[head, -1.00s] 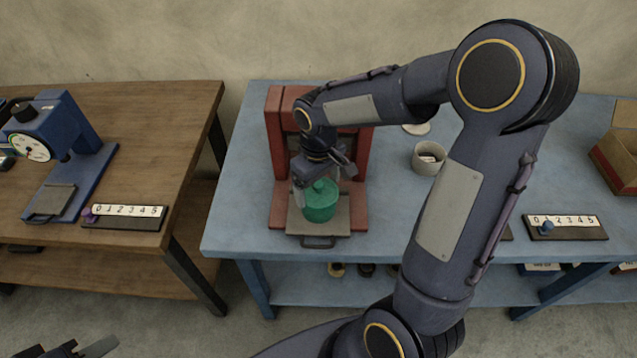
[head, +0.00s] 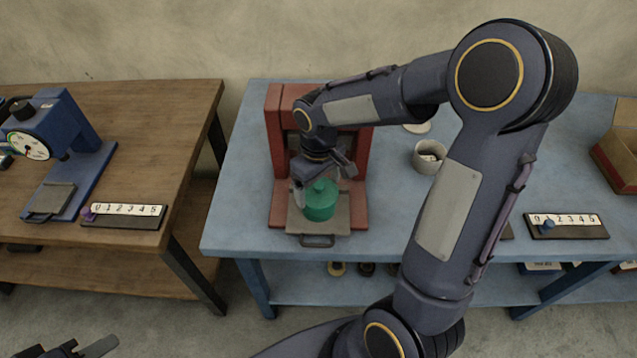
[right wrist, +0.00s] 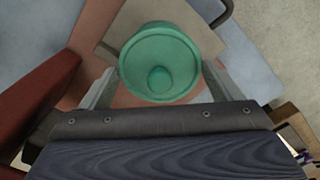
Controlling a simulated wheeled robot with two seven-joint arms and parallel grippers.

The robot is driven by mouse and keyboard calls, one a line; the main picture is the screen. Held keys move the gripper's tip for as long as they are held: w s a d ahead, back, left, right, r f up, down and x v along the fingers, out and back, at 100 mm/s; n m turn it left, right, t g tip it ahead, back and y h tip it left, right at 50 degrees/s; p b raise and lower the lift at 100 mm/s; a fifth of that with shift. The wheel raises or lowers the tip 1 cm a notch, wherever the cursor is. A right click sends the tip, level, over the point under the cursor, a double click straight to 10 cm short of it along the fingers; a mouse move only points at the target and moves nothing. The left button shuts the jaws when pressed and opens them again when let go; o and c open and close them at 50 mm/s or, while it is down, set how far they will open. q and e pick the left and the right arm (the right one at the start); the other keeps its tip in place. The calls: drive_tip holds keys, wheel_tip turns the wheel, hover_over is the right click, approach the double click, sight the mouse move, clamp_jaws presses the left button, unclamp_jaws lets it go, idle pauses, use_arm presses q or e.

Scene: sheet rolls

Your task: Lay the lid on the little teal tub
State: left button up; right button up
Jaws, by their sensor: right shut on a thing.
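The little teal tub (head: 320,211) stands on the grey plate of a red press. Its round teal lid (head: 320,189), with a small knob in the middle, is at the tub's top; I see no clear gap between them. In the right wrist view the lid (right wrist: 158,62) sits between the two fingers and hides most of what is below it. My right gripper (head: 321,188) reaches down from above and is shut on the lid by its sides. My left gripper (head: 88,349) shows only partly at the bottom left, far from the tub.
The red press frame (head: 276,140) rises close behind and beside my right gripper. A pale cup (head: 429,157) and a numbered strip (head: 566,226) are on the blue table (head: 400,226). A brown table (head: 150,105) with a blue dial device (head: 75,130) stands at the left.

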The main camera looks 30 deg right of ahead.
drive_tip(key=shift+f, duration=0.15)
idle(0.4)
idle(0.4)
drive_tip(key=o, duration=0.8)
drive_tip(key=shift+r+p, duration=2.8)
drive_tip(key=shift+r, duration=0.75)
drive_tip(key=s+a+r+m+t+y, duration=0.1)
drive_tip(key=s+r+t, duration=0.1)
drive_tip(key=s, duration=0.3)
drive_tip(key=s+a+r+m+t+y, duration=0.1)
drive_tip(key=s+r+m, duration=0.1)
drive_tip(key=s, duration=0.4)
drive_tip(key=s+a+r+m+t+y, duration=0.1)
drive_tip(key=s+a+r+t, duration=0.1)
drive_tip(key=s+r, duration=0.2)
drive_tip(key=shift+s+a+r+t+y, duration=0.1)
drive_tip(key=shift+s+t+y, duration=0.25)
drive_tip(key=shift+s, duration=0.6)
